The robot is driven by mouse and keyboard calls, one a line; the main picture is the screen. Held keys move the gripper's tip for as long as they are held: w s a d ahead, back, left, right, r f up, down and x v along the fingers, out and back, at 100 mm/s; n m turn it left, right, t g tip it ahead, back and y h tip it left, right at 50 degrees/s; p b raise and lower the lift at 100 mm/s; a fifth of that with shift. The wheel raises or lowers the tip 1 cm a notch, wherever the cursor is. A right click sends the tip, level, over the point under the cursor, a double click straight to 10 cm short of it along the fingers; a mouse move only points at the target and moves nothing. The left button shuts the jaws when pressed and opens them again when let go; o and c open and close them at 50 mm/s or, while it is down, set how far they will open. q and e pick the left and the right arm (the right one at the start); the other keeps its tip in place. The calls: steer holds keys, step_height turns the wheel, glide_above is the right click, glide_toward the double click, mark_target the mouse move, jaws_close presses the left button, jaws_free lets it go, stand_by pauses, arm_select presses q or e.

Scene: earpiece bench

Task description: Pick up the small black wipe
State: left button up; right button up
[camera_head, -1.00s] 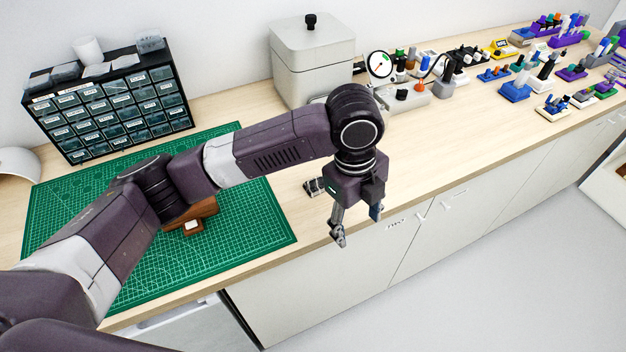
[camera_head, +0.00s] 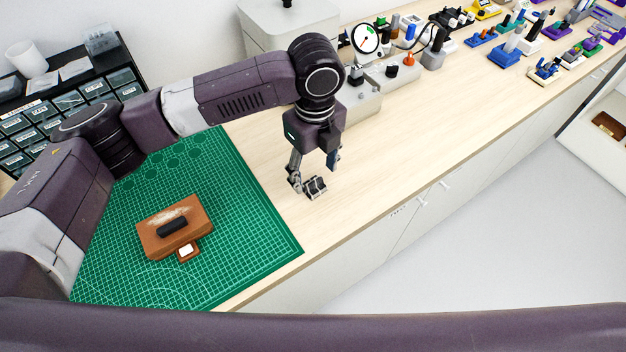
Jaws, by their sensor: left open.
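A small black bar-shaped thing (camera_head: 172,225) lies on top of a brown block (camera_head: 148,238) on the green mat; it may be the wipe, but its material is unclear. Another small dark thing with grey parts (camera_head: 316,187) sits on the bare wood to the right of the mat, and I cannot tell what it is. My left gripper (camera_head: 315,172) is open and points down close above this dark thing. One finger is at its left and one at its upper right; contact is unclear. My right gripper is not in view.
The green mat (camera_head: 240,215) covers the left of the bench. A black drawer cabinet (camera_head: 80,92) and a pale lidded box (camera_head: 262,30) stand behind. A dial gauge (camera_head: 366,38) and many small stands fill the back right. The wood right of my gripper is clear.

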mark_target(314, 180)
arm_select(q)
step_height(314, 180, down, 4)
steer(key=shift+w+a+r+p, duration=0.1)
steer(key=shift+w+p, duration=0.05)
steer(key=shift+p, duration=0.4)
steer(key=shift+f, duration=0.25)
steer(key=shift+c, duration=0.6)
steer(key=c, duration=1)
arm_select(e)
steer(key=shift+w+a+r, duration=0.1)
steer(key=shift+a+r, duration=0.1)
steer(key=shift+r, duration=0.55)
